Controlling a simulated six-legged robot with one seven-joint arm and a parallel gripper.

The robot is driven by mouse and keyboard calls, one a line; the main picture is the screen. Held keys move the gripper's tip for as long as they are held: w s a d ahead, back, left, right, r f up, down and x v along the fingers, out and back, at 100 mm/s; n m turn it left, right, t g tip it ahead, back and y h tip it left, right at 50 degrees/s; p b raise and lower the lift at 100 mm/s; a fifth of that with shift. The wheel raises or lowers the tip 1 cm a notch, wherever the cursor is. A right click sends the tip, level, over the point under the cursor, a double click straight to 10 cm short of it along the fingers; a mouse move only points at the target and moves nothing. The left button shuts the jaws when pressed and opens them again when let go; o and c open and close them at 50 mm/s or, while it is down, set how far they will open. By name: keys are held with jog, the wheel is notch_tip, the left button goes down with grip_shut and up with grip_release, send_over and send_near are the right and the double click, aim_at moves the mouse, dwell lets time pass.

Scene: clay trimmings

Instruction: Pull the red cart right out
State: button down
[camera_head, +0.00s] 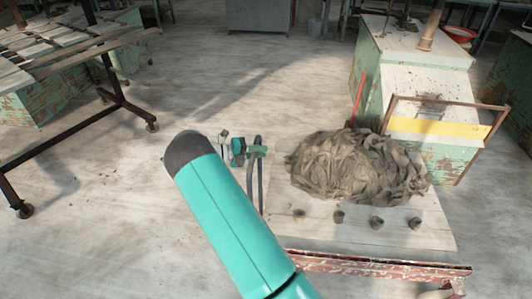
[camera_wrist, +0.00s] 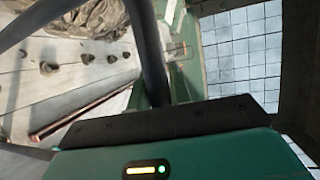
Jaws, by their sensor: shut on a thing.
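The red cart (camera_head: 372,266) has a pale plank top and a worn red front edge. A big heap of grey-brown clay trimmings (camera_head: 360,168) and several small clay lumps lie on it. Its red edge also shows in the wrist view (camera_wrist: 85,114). A dark curved handle bar (camera_head: 258,181) stands at the cart's left end; it looms close in the wrist view (camera_wrist: 149,50). My gripper (camera_head: 255,151) is shut on this bar near its top. The fingertips' exact contact is too small to see in the head view.
A wheeled dark rack (camera_head: 115,95) with boards stands at the left. A worn green bench (camera_head: 405,60) and a brown frame with a yellow board (camera_head: 437,128) stand close behind the cart at the right. The pale floor left of the cart is clear.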

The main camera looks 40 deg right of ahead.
jog(key=shift+w+a, duration=1.25)
jog(key=c, duration=1.3)
grip_release()
jog(key=v, duration=1.4)
jog(key=shift+d, duration=0.15)
